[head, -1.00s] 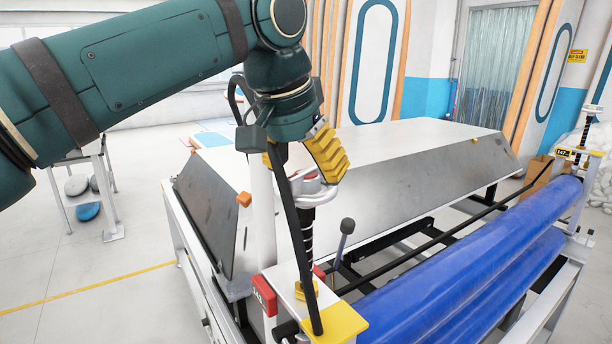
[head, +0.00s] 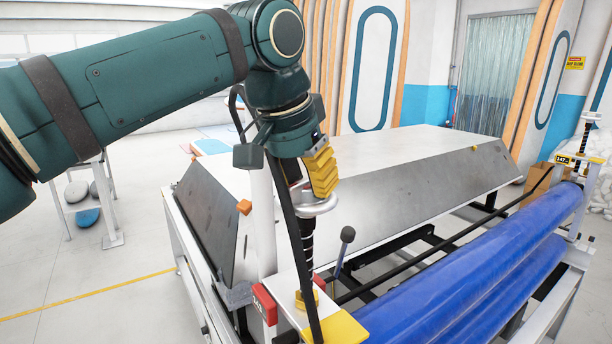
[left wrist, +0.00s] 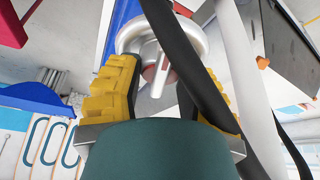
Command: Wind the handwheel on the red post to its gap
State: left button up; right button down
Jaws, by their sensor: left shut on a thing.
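The handwheel (head: 322,205) is a pale ring on top of a dark threaded spindle (head: 307,245) at the near end of the roller machine. The post there carries a red block (head: 264,303) with a small number that I cannot read for certain. My left gripper (head: 306,188) reaches down from above, its yellow fingers shut on the handwheel. In the left wrist view the wheel's ring and spokes (left wrist: 160,45) lie between the yellow fingers (left wrist: 165,85). The far finger is partly hidden in the head view. My right gripper is out of view.
Blue rollers (head: 480,265) run to a far post (head: 585,150) with a tag reading 147. A black-knobbed lever (head: 346,236) stands close right of the spindle. A yellow-cornered plate (head: 340,328) lies below. A sloped-sided table (head: 420,150) stands behind.

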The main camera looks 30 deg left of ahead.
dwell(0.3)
pick_arm(q)
jog(key=o, duration=1.2)
jog(key=shift+w, duration=0.1)
jog(key=v, duration=1.2)
jog(key=shift+a, duration=0.1)
